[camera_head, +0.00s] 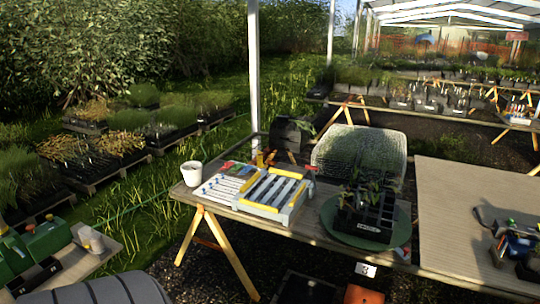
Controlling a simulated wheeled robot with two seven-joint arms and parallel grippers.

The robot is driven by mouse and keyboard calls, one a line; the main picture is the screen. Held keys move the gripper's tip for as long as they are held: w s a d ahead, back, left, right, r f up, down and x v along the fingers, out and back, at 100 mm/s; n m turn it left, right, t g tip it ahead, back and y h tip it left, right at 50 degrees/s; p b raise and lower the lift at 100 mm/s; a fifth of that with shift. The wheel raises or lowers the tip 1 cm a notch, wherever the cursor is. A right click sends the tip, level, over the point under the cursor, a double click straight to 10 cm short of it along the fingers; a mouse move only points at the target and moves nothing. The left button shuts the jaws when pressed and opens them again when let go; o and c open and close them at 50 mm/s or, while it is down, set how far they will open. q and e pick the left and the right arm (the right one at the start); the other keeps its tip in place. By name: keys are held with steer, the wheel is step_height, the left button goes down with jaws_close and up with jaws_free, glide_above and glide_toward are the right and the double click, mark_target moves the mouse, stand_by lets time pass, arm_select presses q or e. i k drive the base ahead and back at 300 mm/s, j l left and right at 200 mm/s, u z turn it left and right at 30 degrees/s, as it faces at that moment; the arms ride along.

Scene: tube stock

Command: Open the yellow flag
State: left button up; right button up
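A white slotted rack (277,192) with yellow bars along its edges lies on the wooden trestle table. To its left is a flatter white tray (222,187) with pale strips. Small red, green and blue pieces (236,169) lie at the back of that tray. Small yellow-orange upright pieces (264,158) stand behind the rack. Which yellow part is the flag, and whether it is folded, is too small to tell. Neither of my grippers shows in the head view.
A white cup (192,173) stands at the table's left end. A black pot tray with seedlings (365,215) stands on a round green mat (335,228). A second table (455,205) at right holds dark and blue items. A chair back (360,150) stands behind.

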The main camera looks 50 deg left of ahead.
mark_target(259, 158)
steer(key=i+j, duration=0.15)
steer(key=j, duration=0.3)
steer(key=i+j, duration=0.1)
steer(key=j, duration=0.35)
steer(key=i+j, duration=0.15)
steer(key=j, duration=0.3)
steer(key=i+j, duration=0.15)
steer(key=j, duration=0.3)
steer(key=i+j+z, duration=0.1)
steer(key=j, duration=0.3)
steer(key=i+j, duration=0.15)
steer(key=j, duration=0.3)
steer(key=i+j, duration=0.1)
steer(key=j, duration=0.35)
